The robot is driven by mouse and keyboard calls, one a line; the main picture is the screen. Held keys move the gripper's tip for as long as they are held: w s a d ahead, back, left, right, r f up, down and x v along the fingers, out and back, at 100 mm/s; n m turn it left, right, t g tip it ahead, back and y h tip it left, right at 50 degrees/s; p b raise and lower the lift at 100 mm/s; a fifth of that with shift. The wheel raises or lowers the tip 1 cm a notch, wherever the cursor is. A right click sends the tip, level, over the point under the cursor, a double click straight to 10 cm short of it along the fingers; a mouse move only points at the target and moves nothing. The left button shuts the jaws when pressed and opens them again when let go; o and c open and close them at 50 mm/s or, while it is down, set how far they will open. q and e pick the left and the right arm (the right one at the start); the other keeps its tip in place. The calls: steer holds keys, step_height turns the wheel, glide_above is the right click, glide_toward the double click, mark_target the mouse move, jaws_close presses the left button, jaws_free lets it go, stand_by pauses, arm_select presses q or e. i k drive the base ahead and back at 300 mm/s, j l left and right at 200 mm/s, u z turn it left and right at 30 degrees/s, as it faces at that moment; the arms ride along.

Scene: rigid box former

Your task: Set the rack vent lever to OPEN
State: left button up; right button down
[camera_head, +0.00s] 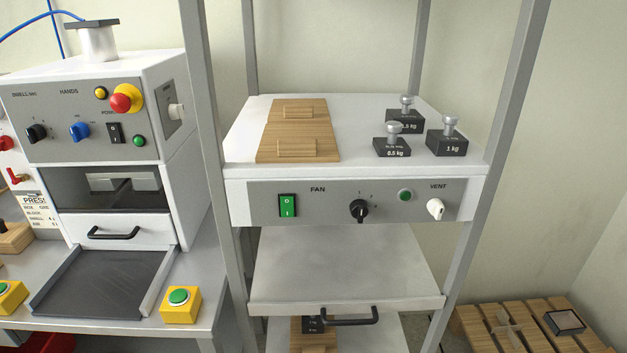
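The rack (235,208) stands in the middle of the head view, with a grey control panel (335,210) on its front. The vent lever (435,209) is a small white handle at the panel's right end, below the label VENT. It looks slightly tilted; its position marks are too small to read. To its left on the same panel are a green lamp or button (405,195), a black fan knob (359,210) and a green rocker switch (288,205). Neither of my grippers is in view.
Wooden boards (300,133) and several dark weights (448,143) lie on the rack's top shelf. A pull-out tray (345,270) with a black handle sits below the panel. A press machine (100,150) stands left; a wooden pallet (480,330) lies at lower right.

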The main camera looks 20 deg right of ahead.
mark_target(435, 206)
steer(key=z, duration=1.3)
